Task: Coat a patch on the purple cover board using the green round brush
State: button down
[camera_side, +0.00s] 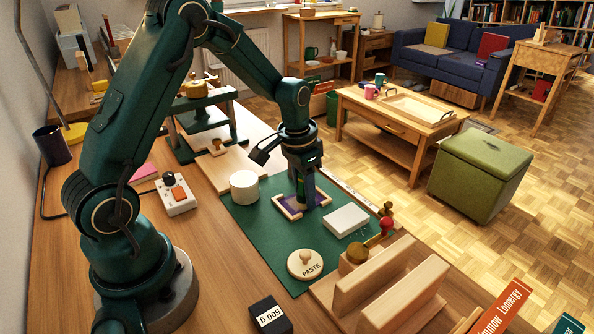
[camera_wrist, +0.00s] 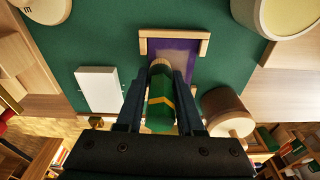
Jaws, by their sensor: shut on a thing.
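The purple cover board (camera_side: 289,206) lies on a green mat between pale wooden edge strips. In the wrist view the purple board (camera_wrist: 172,57) shows ahead of the fingers. My gripper (camera_side: 304,196) is directly over the board, pointing down. The brush's pale tip end overlaps the board in that view. I cannot tell whether the bristles touch the board. In the side view my fingers mostly hide the brush.
Wooden uprights (camera_side: 372,277) stand at the front right. A brown round object (camera_wrist: 227,108) is close right of my fingers.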

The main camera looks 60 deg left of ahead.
jog(key=shift+a, duration=1.4)
jog(key=shift+w+a, duration=0.35)
jog(key=shift+w, duration=0.1)
jog(key=shift+w+d, duration=0.15)
jog(key=shift+w, duration=0.05)
jog(key=shift+d, duration=1.95)
jog(key=a, duration=0.4)
jog(key=shift+a, duration=0.1)
notch_tip(320, 180, up, 8)
jog(key=shift+s, duration=0.1)
